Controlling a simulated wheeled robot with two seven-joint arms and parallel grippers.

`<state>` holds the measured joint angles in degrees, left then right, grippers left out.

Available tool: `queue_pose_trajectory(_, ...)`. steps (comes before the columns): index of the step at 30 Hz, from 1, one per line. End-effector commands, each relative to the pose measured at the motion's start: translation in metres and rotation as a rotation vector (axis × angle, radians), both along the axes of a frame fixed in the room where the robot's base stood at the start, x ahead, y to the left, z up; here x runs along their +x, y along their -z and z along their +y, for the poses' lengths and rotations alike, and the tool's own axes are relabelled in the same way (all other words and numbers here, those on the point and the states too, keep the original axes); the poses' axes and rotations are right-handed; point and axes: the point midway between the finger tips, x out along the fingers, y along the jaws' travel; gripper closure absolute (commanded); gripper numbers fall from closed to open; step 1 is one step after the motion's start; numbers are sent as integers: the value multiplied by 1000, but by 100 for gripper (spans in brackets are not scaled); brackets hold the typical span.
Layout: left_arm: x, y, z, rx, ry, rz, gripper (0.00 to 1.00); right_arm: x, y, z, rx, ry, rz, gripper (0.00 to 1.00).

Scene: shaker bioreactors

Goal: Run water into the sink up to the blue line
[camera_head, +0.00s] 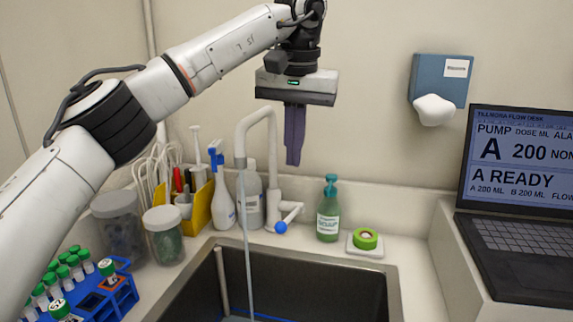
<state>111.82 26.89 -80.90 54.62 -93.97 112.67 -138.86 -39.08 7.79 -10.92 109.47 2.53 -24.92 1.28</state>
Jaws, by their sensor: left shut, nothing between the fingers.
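The sink (384,272) is a dark basin with a metal rim at the bottom middle of the head view. A thin stream of water runs into it from the white curved faucet (255,112). The faucet's lever with a blue knob (281,228) sticks out to the right at its base. Part of the blue line (272,318) shows low on the sink's inner wall; the water surface is mostly cut off by the frame's bottom edge. My left gripper (294,163) is shut and empty, pointing down above and right of the faucet. My right gripper is not in view.
Jars (164,236) and a blue tube rack (122,292) are at left.

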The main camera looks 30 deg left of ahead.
Motion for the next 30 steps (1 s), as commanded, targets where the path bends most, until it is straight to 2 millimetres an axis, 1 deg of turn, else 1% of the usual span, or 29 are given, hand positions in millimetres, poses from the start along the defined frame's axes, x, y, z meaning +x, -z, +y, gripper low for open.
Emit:
queue_pose_trajectory(1, 1, 13, 2, 1, -2, 4, 100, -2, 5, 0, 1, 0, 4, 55)
queue_pose_trajectory(9, 7, 70, 11, 1, -7, 4, 100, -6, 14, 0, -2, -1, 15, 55)
queue_pose_trajectory(11, 9, 82, 12, 1, -6, 4, 100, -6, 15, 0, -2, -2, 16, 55)
queue_pose_trajectory(15, 1, 101, 14, 1, -4, 2, 100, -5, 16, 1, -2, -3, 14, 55)
queue_pose_trajectory(21, -5, 115, 16, 0, -5, 1, 100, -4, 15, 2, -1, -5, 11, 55)
queue_pose_trajectory(30, -5, 117, 15, 0, -5, 1, 100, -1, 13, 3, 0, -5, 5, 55)
